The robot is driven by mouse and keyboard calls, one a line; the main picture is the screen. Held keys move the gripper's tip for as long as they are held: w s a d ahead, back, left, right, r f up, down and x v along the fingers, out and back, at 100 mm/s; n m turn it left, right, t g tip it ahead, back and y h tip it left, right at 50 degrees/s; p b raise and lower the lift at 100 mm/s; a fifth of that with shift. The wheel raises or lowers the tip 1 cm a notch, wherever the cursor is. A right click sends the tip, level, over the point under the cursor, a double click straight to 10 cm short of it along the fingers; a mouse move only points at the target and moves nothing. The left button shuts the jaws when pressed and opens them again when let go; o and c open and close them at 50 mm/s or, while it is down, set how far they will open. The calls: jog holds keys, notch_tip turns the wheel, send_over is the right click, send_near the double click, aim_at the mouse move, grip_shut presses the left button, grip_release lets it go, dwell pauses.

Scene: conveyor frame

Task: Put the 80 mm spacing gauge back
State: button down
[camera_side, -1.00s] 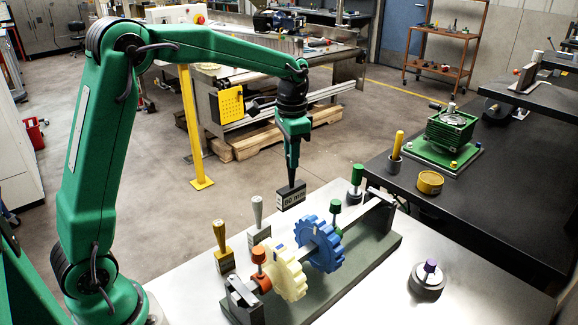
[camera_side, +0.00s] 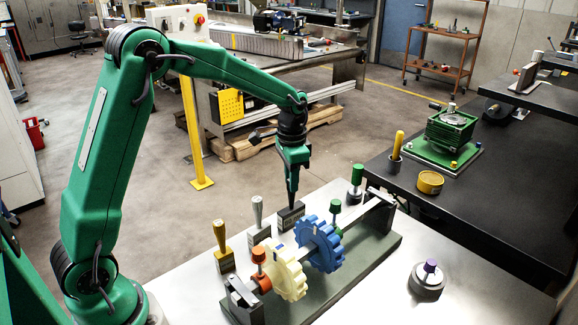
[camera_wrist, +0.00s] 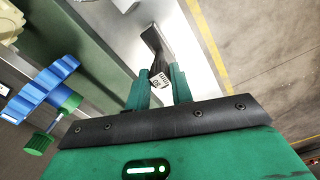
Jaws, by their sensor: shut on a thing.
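The 80 mm spacing gauge is a dark block (camera_side: 288,218) with a pale label, low at the back edge of the metal bench. It is in line with the other two gauges, to their right. I cannot tell whether its base touches the bench. My gripper (camera_side: 291,205) is above it and shut on its upper part, which the fingers hide.
A gauge with a yellow handle (camera_side: 220,236) and one with a grey handle (camera_side: 257,212) stand to the left. In front, a green-grey fixture (camera_side: 345,271) carries a cream gear (camera_side: 285,275) and a blue gear (camera_side: 321,245). A purple-knobbed weight (camera_side: 428,282) stands at right.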

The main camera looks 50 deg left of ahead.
jog(key=shift+f, duration=0.1)
jog(key=c, duration=1.2)
grip_release()
jog(key=shift+c, duration=0.2)
notch_tip(320, 180, up, 12)
jog(key=shift+s+r, duration=0.1)
jog(key=shift+r, duration=0.1)
